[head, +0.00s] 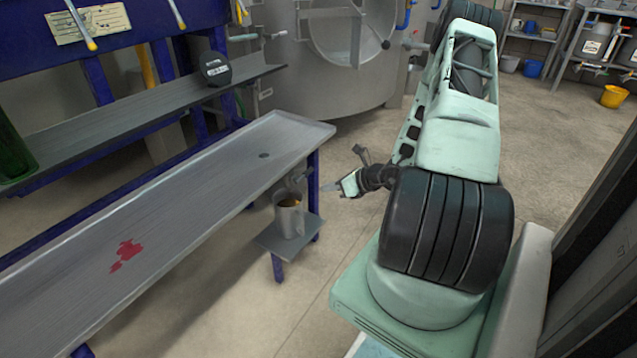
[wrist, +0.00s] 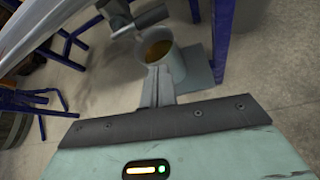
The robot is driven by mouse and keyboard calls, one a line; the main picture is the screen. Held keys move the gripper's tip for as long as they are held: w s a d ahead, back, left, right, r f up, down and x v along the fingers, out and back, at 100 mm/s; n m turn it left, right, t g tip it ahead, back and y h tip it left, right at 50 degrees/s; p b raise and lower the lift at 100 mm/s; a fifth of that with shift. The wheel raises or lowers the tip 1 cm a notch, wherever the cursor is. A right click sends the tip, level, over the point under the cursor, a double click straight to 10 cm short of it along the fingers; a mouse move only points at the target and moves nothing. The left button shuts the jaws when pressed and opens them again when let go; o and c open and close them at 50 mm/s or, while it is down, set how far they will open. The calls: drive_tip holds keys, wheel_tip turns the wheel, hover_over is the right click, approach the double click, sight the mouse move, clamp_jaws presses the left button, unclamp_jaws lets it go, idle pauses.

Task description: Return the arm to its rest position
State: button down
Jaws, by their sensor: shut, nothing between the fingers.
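My gripper (head: 330,190) hangs in the air in the head view, just right of the metal bench's end, with nothing held. In the wrist view my gripper (wrist: 158,72) has its fingers together, pointing towards a metal jug. The jug (head: 289,218) stands on a small low shelf below the bench end and holds a golden-brown liquid. It also shows in the wrist view (wrist: 177,66) beyond the fingertips. My arm is folded out from its pale green base at the right of the head view.
The long metal bench (head: 190,190) bears a red stain (head: 126,252). The low shelf (head: 283,241) juts out near my gripper. A steel tank (head: 345,60) stands behind. A yellow bucket (head: 614,96) is at the far right. Open floor (head: 560,150) lies right of my arm.

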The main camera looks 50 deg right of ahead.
drive_tip(key=shift+a+p+v, duration=0.15)
drive_tip(key=shift+p+v, duration=0.1)
drive_tip(key=shift+v, duration=0.85)
drive_tip(key=shift+a+p+v, duration=0.15)
drive_tip(key=shift+p+v, duration=0.1)
drive_tip(key=shift+v, duration=0.85)
drive_tip(key=shift+s, duration=0.1)
